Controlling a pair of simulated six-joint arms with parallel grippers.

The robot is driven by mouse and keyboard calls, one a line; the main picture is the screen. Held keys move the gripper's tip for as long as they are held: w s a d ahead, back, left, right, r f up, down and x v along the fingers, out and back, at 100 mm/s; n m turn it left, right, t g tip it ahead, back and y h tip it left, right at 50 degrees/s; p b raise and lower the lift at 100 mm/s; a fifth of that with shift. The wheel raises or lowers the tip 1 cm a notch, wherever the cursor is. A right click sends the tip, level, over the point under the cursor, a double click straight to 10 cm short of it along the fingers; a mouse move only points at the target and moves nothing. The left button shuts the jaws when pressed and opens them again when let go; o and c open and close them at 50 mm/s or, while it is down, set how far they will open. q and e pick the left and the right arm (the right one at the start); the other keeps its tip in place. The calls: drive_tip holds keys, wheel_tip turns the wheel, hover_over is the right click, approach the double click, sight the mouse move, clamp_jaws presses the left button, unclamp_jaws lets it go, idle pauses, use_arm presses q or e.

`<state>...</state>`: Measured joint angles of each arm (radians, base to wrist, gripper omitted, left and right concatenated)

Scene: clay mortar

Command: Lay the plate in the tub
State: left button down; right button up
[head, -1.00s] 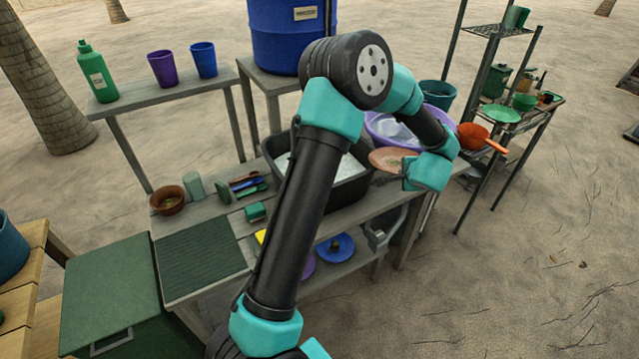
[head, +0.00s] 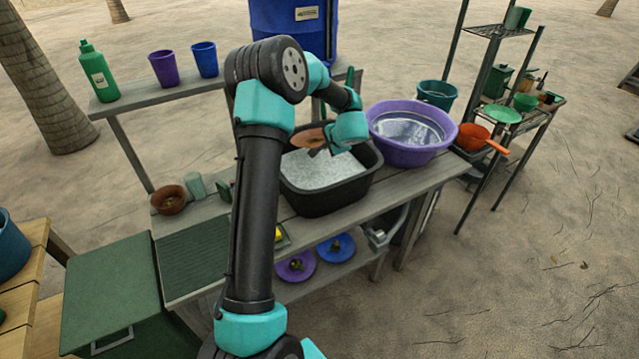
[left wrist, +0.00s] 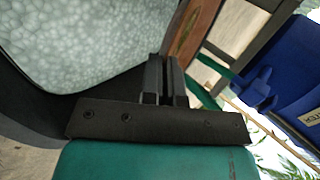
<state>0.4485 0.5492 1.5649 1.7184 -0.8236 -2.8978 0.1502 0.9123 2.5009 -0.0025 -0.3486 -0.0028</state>
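The brown plate (head: 307,139) is over the back left part of the black tub (head: 335,198), which holds white suds. My left gripper (head: 325,148) is shut on the plate's edge. In the left wrist view, my left gripper's fingers (left wrist: 165,82) are close together, with the tilted brown plate (left wrist: 193,28) at their tips. The suds in the tub (left wrist: 80,40) fill the upper left of that view. I cannot tell whether the plate touches the suds. My right gripper is not in view.
A purple basin (head: 432,152) of clear liquid stands right of the tub. A brown bowl (head: 168,204) and a pale green cup (head: 195,186) stand to the left. A blue barrel (head: 262,30) is behind. Purple (head: 290,272) and blue (head: 325,250) discs lie on the lower shelf.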

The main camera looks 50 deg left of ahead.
use_arm(q)
wheel_tip(320, 180, down, 6)
drive_tip(key=shift+f, duration=0.15)
idle(0.3)
drive_tip(key=shift+f, duration=1.85)
drive_tip(key=shift+f, duration=0.65)
drive_tip(key=c, duration=1.4)
unclamp_jaws()
drive_tip(key=shift+o, duration=0.2)
drive_tip(key=shift+r, duration=0.1)
